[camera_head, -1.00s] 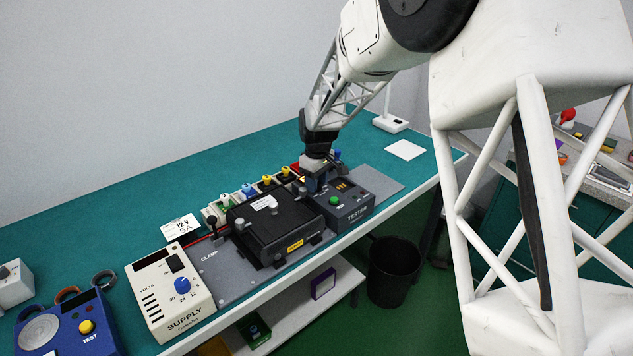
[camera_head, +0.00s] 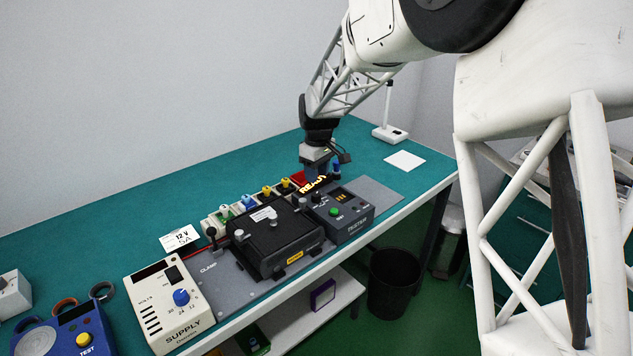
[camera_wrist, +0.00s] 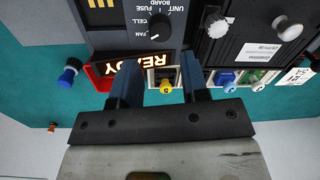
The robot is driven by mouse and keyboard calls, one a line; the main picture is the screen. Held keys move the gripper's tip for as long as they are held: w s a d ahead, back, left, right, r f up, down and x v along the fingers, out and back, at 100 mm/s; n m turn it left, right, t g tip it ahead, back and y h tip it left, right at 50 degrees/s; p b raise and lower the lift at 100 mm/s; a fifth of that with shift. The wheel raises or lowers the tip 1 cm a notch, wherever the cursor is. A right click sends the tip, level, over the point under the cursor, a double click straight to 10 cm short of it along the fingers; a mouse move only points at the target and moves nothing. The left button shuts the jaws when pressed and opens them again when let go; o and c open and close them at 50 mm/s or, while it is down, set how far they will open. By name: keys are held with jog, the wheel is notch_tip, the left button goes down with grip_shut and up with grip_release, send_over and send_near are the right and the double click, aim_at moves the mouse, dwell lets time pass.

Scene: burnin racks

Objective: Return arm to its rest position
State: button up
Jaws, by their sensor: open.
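My gripper (camera_head: 318,172) hangs in the head view above the back of the dark tester (camera_head: 345,220). In the wrist view my gripper (camera_wrist: 162,75) has its two dark fingers apart, with nothing between them but the background. A lit READY display (camera_wrist: 143,72) shows between and beyond the fingers; it also shows in the head view (camera_head: 313,184), just below the gripper. The tester has a green button and a dial (camera_wrist: 159,26) marked FAN, CELL, FUSE and BOARD.
A black clamped unit (camera_head: 275,240) lies left of the tester on a grey plate. A row of coloured-knob modules (camera_head: 248,202) stands behind it. The cream supply (camera_head: 170,305) and blue test device (camera_head: 68,335) are farther left. The teal table (camera_head: 130,215) is clear behind.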

jog(key=shift+r, duration=0.45)
jog(key=shift+d, duration=0.1)
jog(key=shift+s+d+r, duration=0.2)
jog(key=s+d+r+m+t, duration=0.1)
jog(key=s+d+r+m, duration=0.2)
jog(key=s+d+r, duration=0.45)
jog(key=s+d+r+m+t, duration=0.15)
jog(key=s+d+r, duration=0.25)
jog(key=s+d, duration=0.6)
jog(key=s+d+f+m, duration=0.1)
jog(key=s+d+m, duration=0.2)
jog(key=s, duration=1)
jog(key=s+d+f+m, duration=0.1)
jog(key=s+d+m, duration=0.3)
jog(key=s, duration=1)
